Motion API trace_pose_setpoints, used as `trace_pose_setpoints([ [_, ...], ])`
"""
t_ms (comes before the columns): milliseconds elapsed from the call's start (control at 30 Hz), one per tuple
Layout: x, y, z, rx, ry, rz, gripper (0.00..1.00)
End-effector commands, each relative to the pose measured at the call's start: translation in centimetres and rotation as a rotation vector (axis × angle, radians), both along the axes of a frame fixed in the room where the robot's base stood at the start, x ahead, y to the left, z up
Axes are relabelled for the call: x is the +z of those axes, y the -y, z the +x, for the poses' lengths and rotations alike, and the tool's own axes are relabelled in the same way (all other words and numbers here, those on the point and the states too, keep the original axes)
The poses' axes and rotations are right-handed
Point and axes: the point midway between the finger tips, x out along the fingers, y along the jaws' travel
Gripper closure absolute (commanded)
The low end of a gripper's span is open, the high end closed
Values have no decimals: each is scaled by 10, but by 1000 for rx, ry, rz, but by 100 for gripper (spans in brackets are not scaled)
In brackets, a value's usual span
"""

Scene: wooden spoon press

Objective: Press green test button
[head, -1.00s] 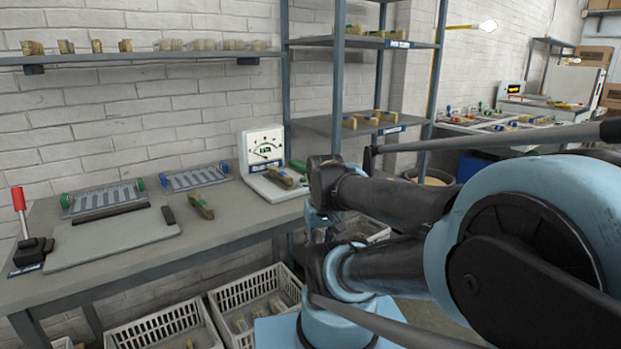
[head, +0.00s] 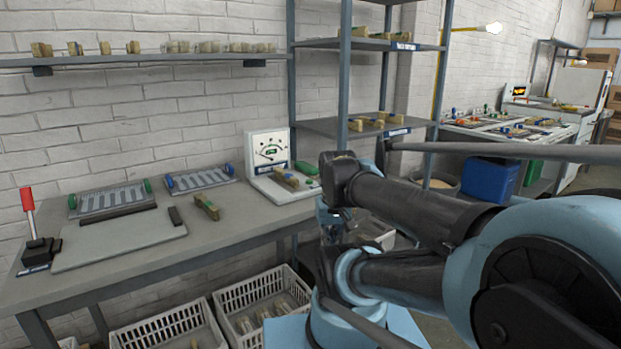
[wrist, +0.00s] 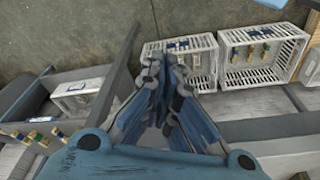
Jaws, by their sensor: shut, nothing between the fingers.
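The white tester (head: 267,150) with a dial gauge stands upright at the back right of the workbench. A green button (head: 306,168) shows on the right of its white base, beside a wooden piece (head: 286,179) lying on that base. My gripper (head: 329,222) hangs right of the tester, past the bench's right end and apart from the button. In the wrist view my gripper (wrist: 165,70) is shut and empty, pointing towards the floor and crates. The tester and button do not show in the wrist view.
The workbench (head: 130,265) holds a red-handled lever press (head: 35,235), a grey board (head: 120,242) and two slotted racks. White crates (head: 235,330) stand below. A metal shelf post (head: 343,100) rises behind my arm. The bench front between board and tester is largely clear.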

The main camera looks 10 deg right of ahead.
Motion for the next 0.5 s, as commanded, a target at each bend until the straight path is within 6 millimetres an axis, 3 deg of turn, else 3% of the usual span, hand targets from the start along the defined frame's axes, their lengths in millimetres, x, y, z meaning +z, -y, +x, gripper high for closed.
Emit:
trace_pose_setpoints([
  [500, 98, 1, 81, -315, -63, 46, 100],
])
